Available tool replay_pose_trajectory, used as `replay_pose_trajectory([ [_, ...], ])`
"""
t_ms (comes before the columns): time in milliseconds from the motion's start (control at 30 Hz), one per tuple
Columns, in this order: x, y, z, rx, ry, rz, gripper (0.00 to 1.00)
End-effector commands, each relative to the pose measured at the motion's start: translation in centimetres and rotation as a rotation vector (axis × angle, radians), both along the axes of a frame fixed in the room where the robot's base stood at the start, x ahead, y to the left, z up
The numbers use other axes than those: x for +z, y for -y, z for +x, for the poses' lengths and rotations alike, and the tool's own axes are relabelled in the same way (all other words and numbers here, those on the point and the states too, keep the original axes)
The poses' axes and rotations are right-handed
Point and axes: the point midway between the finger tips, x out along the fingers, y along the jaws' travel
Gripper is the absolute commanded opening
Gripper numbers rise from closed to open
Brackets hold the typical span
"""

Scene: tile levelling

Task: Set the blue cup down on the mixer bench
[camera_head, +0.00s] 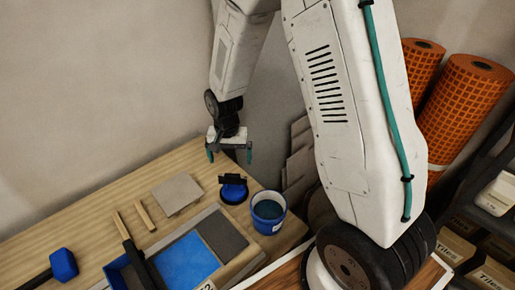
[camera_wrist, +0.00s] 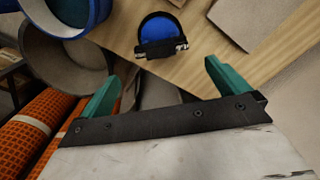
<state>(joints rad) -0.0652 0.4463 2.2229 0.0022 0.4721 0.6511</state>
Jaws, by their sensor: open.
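The blue cup (camera_head: 268,212) stands upright near the right end of the wooden bench (camera_head: 95,210), with dark teal contents inside. It also shows, cut off, at the upper left of the wrist view (camera_wrist: 90,22). My gripper (camera_head: 229,157) is open and empty, with teal fingertips pointing down. In the head view it is above and behind the cup, near the bench's back edge. In the wrist view the gap between my fingertips (camera_wrist: 160,78) holds nothing, and the cup lies apart from them. No label tells me whether this bench is the mixer bench.
A blue round suction holder (camera_head: 233,190) sits beside the cup. A grey tile (camera_head: 177,193), wooden strips (camera_head: 144,215), a tray with a blue panel (camera_head: 186,262) and a blue mallet (camera_head: 63,264) occupy the bench. Orange mat rolls (camera_head: 463,105) stand at the right.

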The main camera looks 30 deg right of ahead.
Motion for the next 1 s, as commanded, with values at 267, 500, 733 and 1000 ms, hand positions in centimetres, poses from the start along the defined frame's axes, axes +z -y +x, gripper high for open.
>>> replay_pose_trajectory([
  [267,6.8,0.6,-1.8,0.079,0.028,0.001,1.0],
  [500,15.8,1.5,-7.1,0.217,0.054,-0.004,1.0],
  [733,22.2,2.2,-13.6,0.348,0.078,-0.013,1.0],
  [1000,26.6,2.8,-21.9,0.496,0.103,-0.029,1.0],
])
